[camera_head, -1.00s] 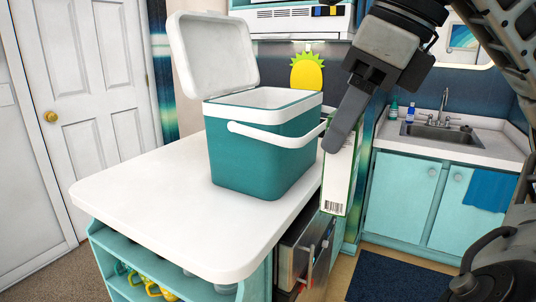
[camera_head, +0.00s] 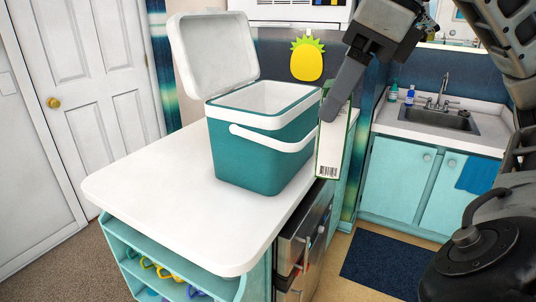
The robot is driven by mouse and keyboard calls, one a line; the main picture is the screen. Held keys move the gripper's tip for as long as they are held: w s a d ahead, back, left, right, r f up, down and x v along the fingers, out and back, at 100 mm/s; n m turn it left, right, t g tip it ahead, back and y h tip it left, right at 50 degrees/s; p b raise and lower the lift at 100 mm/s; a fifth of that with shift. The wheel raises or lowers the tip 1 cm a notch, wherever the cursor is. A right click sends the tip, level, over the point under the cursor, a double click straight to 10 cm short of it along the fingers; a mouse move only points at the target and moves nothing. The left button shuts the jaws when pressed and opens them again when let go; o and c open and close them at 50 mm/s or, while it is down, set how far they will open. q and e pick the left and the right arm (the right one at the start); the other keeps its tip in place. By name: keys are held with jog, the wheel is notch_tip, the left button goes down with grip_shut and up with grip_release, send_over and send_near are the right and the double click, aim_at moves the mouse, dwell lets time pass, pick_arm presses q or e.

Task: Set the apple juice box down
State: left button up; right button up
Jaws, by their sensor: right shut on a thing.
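The apple juice box (camera_head: 329,157) is a tall white carton with green edges and a barcode near its bottom. It hangs upright at the right edge of the white counter, just right of the teal cooler (camera_head: 255,160). My right gripper (camera_head: 334,105) comes down from the upper right and is shut on the carton's upper part. The near finger covers part of the carton's face. I cannot tell whether the carton touches the cooler or the counter edge. My left gripper is out of view.
The cooler stands with its lid (camera_head: 214,52) open on the white counter (camera_head: 160,205). The counter's left and front parts are clear. Below are a shelf with colored mugs (camera_head: 165,273) and a steel appliance (camera_head: 300,250). A sink (camera_head: 436,118) stands at the back right.

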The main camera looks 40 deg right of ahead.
jog(key=w+f+n, duration=0.1)
jog(key=w+d+f+n+y, duration=0.1)
jog(key=shift+w+f+n+g, duration=0.25)
jog(key=shift+f+n+g, duration=0.05)
jog(key=shift+f+n, duration=0.1)
jog(key=shift+w+d+f+n+g, duration=0.1)
jog(key=shift+w+f+n+g, duration=0.05)
jog(key=shift+w+f+n, duration=0.3)
jog(key=shift+w+f+n+g, duration=0.15)
jog(key=shift+w+f+n, duration=0.15)
jog(key=shift+f, duration=0.25)
